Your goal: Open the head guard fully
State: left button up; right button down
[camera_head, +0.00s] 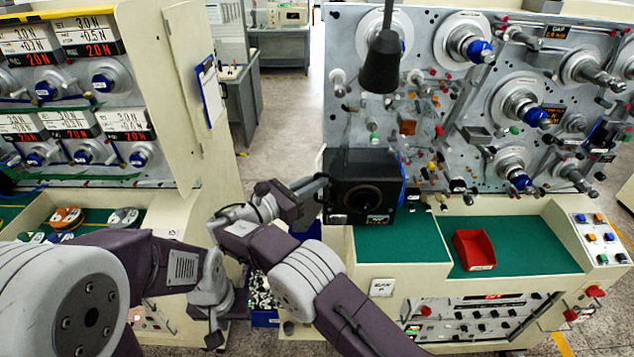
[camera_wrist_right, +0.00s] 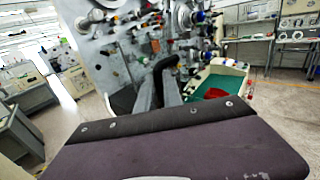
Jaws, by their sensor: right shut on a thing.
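The head guard looks to be the dark cover (camera_head: 365,185) with a round boss, low on the left side of the winding machine's face. How far it stands open is hard to tell. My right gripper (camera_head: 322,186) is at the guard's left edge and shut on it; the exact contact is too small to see. In the right wrist view, the fingers (camera_wrist_right: 160,80) reach forward to a dark part at the machine face, and my own wrist link hides the lower half. My left gripper (camera_head: 215,338) hangs low at the left, pointing down, away from the guard; its jaws are unclear.
The machine face (camera_head: 430,75) carries several spindles with blue knobs. A black cone (camera_head: 381,65) hangs above the guard. A red tray (camera_head: 474,250) sits on the green shelf (camera_head: 525,243). A blue bin (camera_head: 264,318) stands below my right forearm. Another machine (camera_head: 165,90) stands left; an aisle lies between.

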jog(key=shift+r, duration=0.2)
jog(key=c, duration=1.8)
grip_release()
jog(key=shift+w+a+f, duration=0.1)
jog(key=shift+w+f, duration=0.05)
jog(key=shift+w, duration=0.1)
jog(key=shift+s, duration=0.1)
jog(key=shift+f, duration=0.1)
